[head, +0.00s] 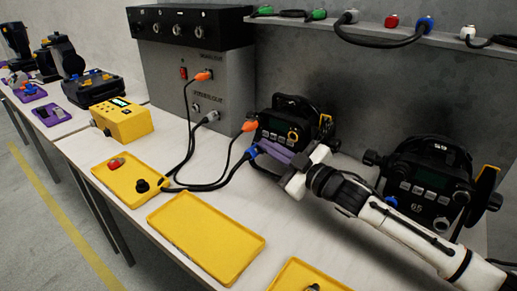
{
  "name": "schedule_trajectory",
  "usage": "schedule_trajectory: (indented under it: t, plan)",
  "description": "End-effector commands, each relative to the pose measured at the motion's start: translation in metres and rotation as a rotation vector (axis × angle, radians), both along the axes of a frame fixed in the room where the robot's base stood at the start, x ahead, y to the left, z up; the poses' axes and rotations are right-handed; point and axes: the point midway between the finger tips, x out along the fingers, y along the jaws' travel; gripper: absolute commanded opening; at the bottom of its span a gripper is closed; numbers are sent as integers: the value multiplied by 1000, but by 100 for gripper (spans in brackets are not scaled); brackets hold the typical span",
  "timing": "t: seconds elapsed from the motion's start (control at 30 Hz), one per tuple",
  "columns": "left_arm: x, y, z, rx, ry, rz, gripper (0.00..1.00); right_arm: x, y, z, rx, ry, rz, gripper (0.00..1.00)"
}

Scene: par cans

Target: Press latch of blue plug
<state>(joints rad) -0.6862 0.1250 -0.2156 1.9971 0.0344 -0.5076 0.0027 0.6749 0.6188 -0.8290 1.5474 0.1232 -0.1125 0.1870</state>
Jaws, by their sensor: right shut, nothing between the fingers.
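A blue plug (252,152) on a black cable shows at the left front of a black par can (289,125). My right gripper (266,149) reaches in from the lower right, its fingers shut with nothing between them. The fingertips are right beside the blue plug; whether they touch it I cannot tell. The fingers hide part of the plug and the can's lower front. The plug's latch is too small to make out. My left gripper is not in view.
An orange plug (249,126) sits just above the blue one. A grey power box (192,90) stands behind. Yellow trays (206,239) lie in front. A second par can (428,180) stands at right, beside my forearm. A shelf (375,39) with spare plugs runs above.

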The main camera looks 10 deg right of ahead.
Motion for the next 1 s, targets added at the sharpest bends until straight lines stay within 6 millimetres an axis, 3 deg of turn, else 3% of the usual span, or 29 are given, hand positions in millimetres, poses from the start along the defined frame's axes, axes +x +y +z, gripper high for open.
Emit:
schedule_trajectory:
  t: [1.0]
  plan:
    - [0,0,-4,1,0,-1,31,4,11,-14,7,16,7,0]
